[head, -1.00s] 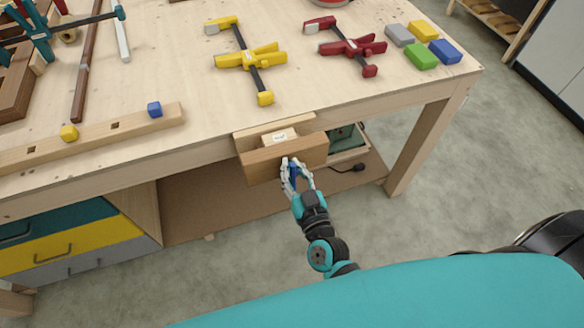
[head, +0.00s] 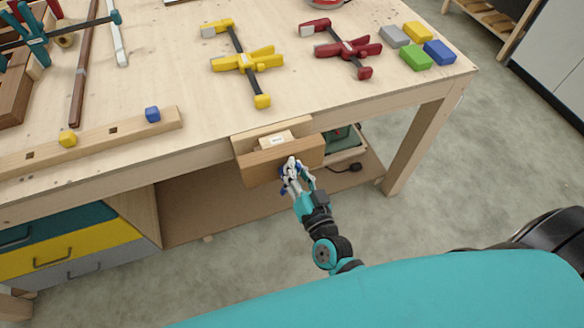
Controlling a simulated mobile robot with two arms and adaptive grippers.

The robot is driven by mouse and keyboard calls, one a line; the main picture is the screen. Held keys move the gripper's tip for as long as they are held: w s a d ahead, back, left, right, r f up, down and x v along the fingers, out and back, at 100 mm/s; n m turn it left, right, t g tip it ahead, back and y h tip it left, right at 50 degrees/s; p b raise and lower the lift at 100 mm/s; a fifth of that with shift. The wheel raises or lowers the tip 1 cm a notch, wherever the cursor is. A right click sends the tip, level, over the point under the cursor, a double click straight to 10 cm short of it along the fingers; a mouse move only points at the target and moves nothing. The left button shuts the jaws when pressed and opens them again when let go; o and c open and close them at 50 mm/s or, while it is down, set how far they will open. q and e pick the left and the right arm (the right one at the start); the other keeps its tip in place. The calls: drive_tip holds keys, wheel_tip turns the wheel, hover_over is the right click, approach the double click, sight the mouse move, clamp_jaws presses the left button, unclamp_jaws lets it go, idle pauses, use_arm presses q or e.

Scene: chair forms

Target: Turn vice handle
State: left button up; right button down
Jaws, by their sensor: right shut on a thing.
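The wooden vice (head: 255,168) is fixed to the front edge of the workbench (head: 390,85). A small light wood block with a label (head: 276,140) sits in the vice, behind its front jaw. My right gripper (head: 292,172) is in front of the vice's front jaw, shut on the blue vice handle (head: 284,190). Only a small blue part of the handle shows beside the fingers; the rest is hidden. My left gripper is not in the head view.
A yellow clamp (head: 245,62) and a red clamp (head: 343,50) lie on the bench, with several coloured blocks (head: 415,57) at the right. A green box (head: 343,140) and a black plug (head: 354,167) are on the shelf below. Drawers (head: 65,250) stand at left.

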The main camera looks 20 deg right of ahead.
drive_tip(key=shift+s+d+f+m, duration=0.15)
drive_tip(key=shift+d+f+m, duration=0.25)
drive_tip(key=shift+f+m, duration=0.5)
drive_tip(key=shift+r+m, duration=0.15)
drive_tip(key=shift+m, duration=0.15)
drive_tip(key=c, duration=1.2)
unclamp_jaws()
drive_tip(key=shift+r, duration=0.1)
drive_tip(key=shift+c, duration=0.2)
drive_tip(key=shift+r, duration=0.1)
drive_tip(key=shift+a, duration=0.1)
drive_tip(key=shift+s, duration=0.15)
drive_tip(key=s, duration=1.1)
drive_tip(key=shift+s+d, duration=0.2)
drive_tip(key=shift+s, duration=0.2)
